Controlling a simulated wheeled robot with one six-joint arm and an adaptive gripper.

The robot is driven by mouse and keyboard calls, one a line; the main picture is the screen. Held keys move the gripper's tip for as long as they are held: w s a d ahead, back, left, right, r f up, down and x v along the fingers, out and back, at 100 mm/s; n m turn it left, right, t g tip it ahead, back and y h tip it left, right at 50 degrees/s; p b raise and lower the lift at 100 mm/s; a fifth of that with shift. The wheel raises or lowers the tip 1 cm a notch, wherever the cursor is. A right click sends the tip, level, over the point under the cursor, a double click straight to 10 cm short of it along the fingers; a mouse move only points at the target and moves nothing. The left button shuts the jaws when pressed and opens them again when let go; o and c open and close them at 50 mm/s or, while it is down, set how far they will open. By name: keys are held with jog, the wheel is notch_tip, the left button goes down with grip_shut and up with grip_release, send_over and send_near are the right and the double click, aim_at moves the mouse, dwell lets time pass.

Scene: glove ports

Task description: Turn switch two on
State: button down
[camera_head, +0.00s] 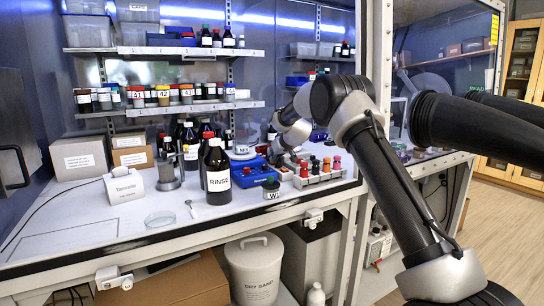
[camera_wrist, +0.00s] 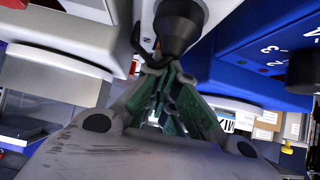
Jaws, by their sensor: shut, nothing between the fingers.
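My gripper (camera_wrist: 170,72) shows in the wrist view with its green-padded fingers drawn together. The fingertips are close to a dark rounded knob-like part (camera_wrist: 180,22) that sits against a pale housing; I cannot tell whether they touch it. In the head view my gripper (camera_head: 284,150) is small and partly hidden, above the back of the bench near a blue device (camera_head: 252,177). A blue box with white numerals (camera_wrist: 262,52) is on the right of the wrist view. No switch is clearly labelled two, and its on or off position cannot be told.
In the head view, a RINSE bottle (camera_head: 217,180) stands left of the blue device. A pale rack (camera_head: 318,178) with coloured caps is at right. A glass dish (camera_head: 160,219) and a small white device (camera_head: 124,186) lie further left.

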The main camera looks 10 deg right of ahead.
jog(key=shift+s+f, duration=0.15)
jog(key=shift+f, duration=0.1)
jog(key=r, duration=0.4)
jog(key=shift+s+d, duration=0.1)
jog(key=shift+s, duration=0.1)
jog(key=v, duration=1)
jog(key=shift+r, duration=0.2)
jog(key=shift+w+r, duration=0.25)
jog(key=shift+w, duration=0.3)
jog(key=x, duration=1)
jog(key=f, duration=0.3)
jog(key=shift+w+a, duration=0.25)
jog(key=shift+f, duration=0.5)
